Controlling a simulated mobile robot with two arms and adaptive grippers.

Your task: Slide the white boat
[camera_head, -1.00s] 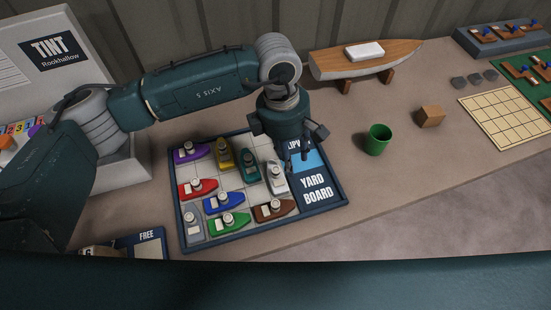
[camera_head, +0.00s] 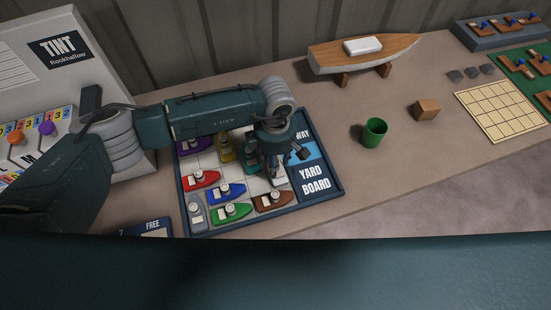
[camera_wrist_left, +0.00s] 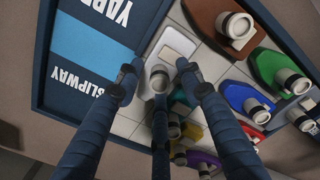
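The white boat (camera_head: 278,176) sits on the yard board (camera_head: 333,196), between the brown boat (camera_head: 272,202) and my left gripper (camera_head: 272,160), which partly covers it from above. In the left wrist view the white boat (camera_wrist_left: 176,43) shows its pale deck block and round funnel. My left gripper's fingers (camera_wrist_left: 159,75) are spread around that funnel, with gaps visible on both sides; no firm hold shows. The blue slipway strip (camera_wrist_left: 86,46) lies beside the boat, toward the board's lettered side. My right gripper is not in view.
The red boat (camera_head: 201,180), blue boat (camera_head: 227,192), green boat (camera_head: 231,213) and grey boat (camera_head: 196,214) share the board; the teal boat is mostly hidden. A green cup (camera_head: 374,133), wooden block (camera_head: 425,110) and model boat (camera_head: 365,56) stand right of the board.

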